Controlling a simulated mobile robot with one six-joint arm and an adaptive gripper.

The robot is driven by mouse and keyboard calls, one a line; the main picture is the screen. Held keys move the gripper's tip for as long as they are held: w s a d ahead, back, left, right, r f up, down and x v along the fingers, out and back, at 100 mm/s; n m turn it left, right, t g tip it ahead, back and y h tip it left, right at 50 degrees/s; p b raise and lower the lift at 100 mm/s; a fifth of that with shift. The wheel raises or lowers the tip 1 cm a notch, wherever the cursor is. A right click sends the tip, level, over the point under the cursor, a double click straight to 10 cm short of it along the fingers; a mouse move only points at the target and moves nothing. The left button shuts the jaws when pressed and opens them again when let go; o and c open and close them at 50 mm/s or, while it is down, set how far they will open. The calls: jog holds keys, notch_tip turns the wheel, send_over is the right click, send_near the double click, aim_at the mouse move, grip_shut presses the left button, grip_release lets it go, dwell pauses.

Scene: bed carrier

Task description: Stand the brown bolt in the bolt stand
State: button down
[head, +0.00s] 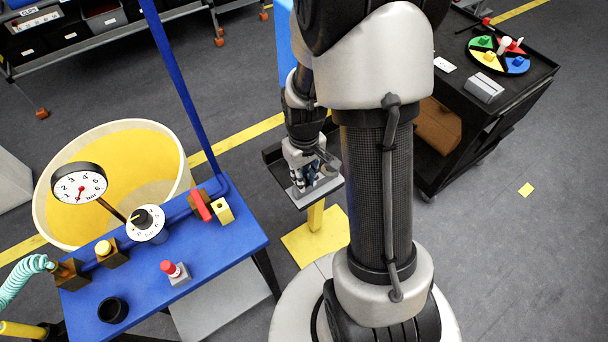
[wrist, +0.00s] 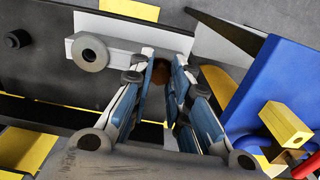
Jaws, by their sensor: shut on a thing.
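My gripper (head: 308,178) hangs over a small dark tray on a yellow post, left of my arm in the head view. In the wrist view its blue-padded fingers (wrist: 160,88) are closed together. They are shut on the brown bolt (wrist: 161,70), of which only a small dark brown part shows between the fingertips. A light grey bar (wrist: 122,57) with a round grey ring-shaped piece (wrist: 90,52) lies just beyond the fingers; it appears to be the bolt stand. I cannot tell whether the bolt touches it.
The dark tray (head: 331,187) is small. A blue table (head: 228,252) stands to its left with a gauge (head: 79,187), a dial (head: 146,222), a red lever (head: 200,205) and a yellow block (head: 222,210). A black cart (head: 520,85) is at the right.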

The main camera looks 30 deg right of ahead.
jog(key=shift+f, duration=0.15)
jog(key=c, duration=1.4)
grip_release()
jog(key=shift+c, duration=0.2)
notch_tip(320, 180, up, 12)
jog(key=s+a+r+t, duration=0.4)
jog(key=s+a+r, duration=0.6)
jog(key=s+r, duration=0.2)
jog(key=shift+s+a+r+t, duration=0.25)
jog(key=shift+s+a+t, duration=0.1)
jog(key=shift+s, duration=0.45)
